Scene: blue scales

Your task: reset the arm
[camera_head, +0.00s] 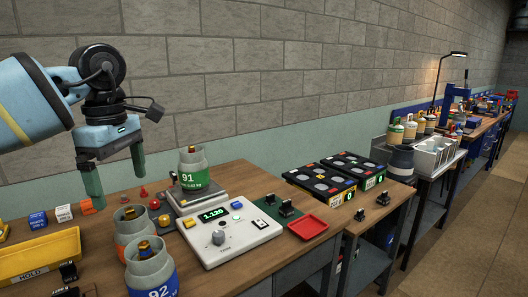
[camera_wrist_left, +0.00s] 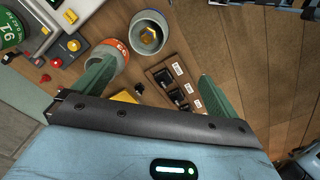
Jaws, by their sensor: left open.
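My left gripper (camera_head: 118,190) is open and empty, its two green fingers pointing down above the left part of the wooden bench. It hangs left of the green-banded canister 91 (camera_head: 194,170), which stands upright on the scale. In the left wrist view, the open fingers (camera_wrist_left: 155,80) have nothing between them but bench and small items below. An orange-banded canister (camera_wrist_left: 104,50) shows beside one fingertip; I cannot tell whether they touch. My right gripper does not show.
The blue-banded canister 92 (camera_head: 150,272) stands at the front. A scale console (camera_head: 225,236) reads about 1.120. A yellow HOLD bin (camera_head: 40,258) is at left, a red tray (camera_head: 308,226) at right. Black crates (camera_head: 320,183) stand behind. The stone wall (camera_head: 250,70) bounds the back.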

